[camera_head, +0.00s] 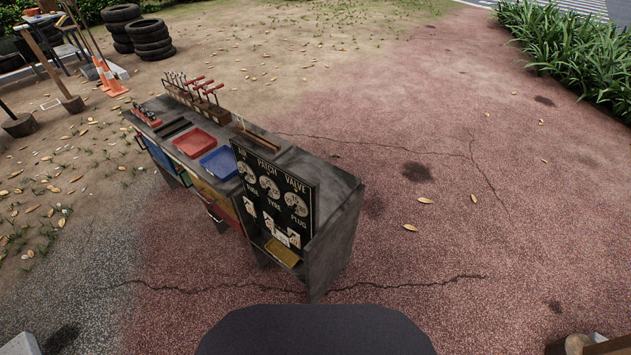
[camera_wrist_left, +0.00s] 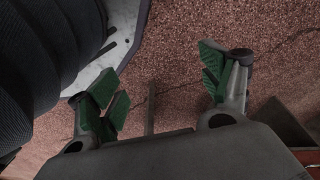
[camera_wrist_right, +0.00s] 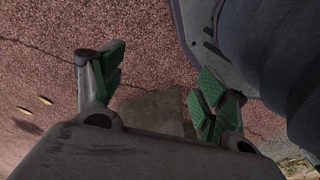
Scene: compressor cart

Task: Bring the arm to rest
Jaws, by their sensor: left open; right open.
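My left gripper (camera_wrist_left: 160,84) shows in the left wrist view. Its green-padded fingers are spread wide with nothing between them, above reddish ground. My right gripper (camera_wrist_right: 160,82) shows in the right wrist view, also spread and empty. Neither gripper shows in the head view. The dark workbench cart (camera_head: 335,192) stands in the middle of the head view, in front of me. A dark edge with a bit of red at the lower right of the left wrist view may be part of it.
The cart carries a red tray (camera_head: 195,142), a blue tray (camera_head: 220,162), a black sign panel (camera_head: 272,197) and a rack of red-handled tools (camera_head: 195,95). Stacked tyres (camera_head: 151,40) and orange cones (camera_head: 110,78) stand far left. Cracked reddish ground (camera_head: 480,240) right of the cart is clear.

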